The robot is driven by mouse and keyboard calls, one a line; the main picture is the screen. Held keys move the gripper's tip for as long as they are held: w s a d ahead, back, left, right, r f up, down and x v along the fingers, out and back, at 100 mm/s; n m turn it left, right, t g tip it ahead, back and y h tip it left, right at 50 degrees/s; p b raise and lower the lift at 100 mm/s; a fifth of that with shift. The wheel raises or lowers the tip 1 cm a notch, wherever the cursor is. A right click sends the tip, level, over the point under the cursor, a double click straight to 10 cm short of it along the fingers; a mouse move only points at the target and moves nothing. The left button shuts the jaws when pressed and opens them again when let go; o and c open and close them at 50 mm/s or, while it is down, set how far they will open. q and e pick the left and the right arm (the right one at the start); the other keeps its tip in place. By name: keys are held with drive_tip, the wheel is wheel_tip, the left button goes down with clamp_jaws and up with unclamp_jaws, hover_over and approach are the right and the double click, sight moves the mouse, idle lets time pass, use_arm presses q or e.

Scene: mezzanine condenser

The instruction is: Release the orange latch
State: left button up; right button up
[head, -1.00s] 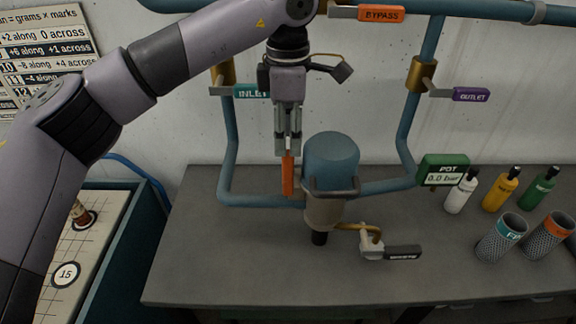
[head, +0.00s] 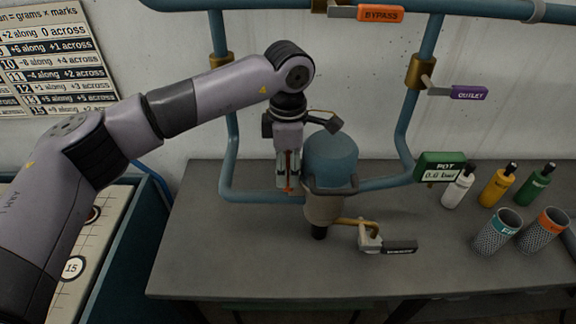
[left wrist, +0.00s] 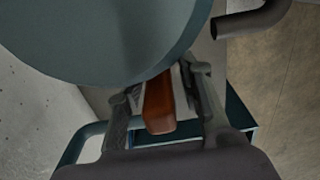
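The orange latch (head: 289,187) stands upright at the left side of the blue-topped pot (head: 331,160) and is mostly covered by my gripper in the head view. My left gripper (head: 288,188) points down over the latch, with a finger on either side of it. In the left wrist view, the latch (left wrist: 159,106) lies between the two spread fingers, with gaps visible on both sides, and the pot's rounded top (left wrist: 115,40) is close beside it. My right gripper is not in view.
The bypass handle (head: 380,13) and outlet handle (head: 468,93) hang on the blue pipes. A green pot gauge (head: 438,167), several bottles and two mesh cups (head: 497,232) stand to the right. A black-handled valve (head: 399,247) sits at the pot's lower right. The bench front (head: 240,270) is clear.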

use_arm(q)
clamp_jaws()
idle(0.6)
